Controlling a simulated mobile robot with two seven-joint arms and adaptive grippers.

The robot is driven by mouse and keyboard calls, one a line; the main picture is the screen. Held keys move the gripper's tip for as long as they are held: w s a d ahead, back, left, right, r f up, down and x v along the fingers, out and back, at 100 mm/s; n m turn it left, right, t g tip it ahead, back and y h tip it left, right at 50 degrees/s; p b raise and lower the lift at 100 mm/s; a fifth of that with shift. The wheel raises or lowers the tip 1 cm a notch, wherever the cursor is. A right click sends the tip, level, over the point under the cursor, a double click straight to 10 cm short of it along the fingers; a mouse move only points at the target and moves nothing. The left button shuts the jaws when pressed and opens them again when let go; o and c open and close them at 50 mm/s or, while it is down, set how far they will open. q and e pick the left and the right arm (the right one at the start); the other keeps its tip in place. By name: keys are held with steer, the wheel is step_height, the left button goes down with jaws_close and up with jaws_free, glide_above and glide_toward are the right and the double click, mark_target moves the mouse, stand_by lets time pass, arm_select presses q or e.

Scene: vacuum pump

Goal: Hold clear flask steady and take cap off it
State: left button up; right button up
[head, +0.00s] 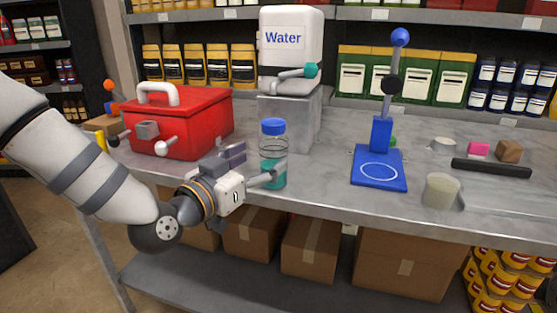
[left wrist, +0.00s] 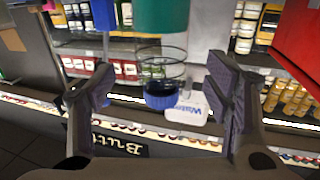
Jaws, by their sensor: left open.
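The clear flask (head: 272,151) stands upright on the grey bench near its front edge, with teal liquid in its lower part. Its blue cap (head: 272,126) is on top. My left gripper (head: 255,166) is at the flask's left side, open and low, level with its body. In the left wrist view, which is upside down, the flask (left wrist: 162,60) shows between the two spread fingers (left wrist: 163,90), with its blue cap (left wrist: 162,95) below. A gap shows on each side; I cannot tell how deep the flask is between the fingers. My right gripper is not in view.
A red toolbox (head: 190,115) stands left of the flask. A water canister (head: 290,45) on a grey block (head: 303,110) is close behind. A blue stand (head: 380,165) and a beaker (head: 440,190) are to the right. Bench space between flask and stand is clear.

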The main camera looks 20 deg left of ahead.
mark_target(266, 155)
arm_select(q)
steer(key=x, duration=0.6)
steer(key=shift+f+b, duration=0.1)
steer(key=shift+b, duration=0.25)
steer(key=shift+c, duration=0.3)
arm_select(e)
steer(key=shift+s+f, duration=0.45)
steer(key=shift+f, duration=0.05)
arm_select(q)
steer(key=c, duration=1.3)
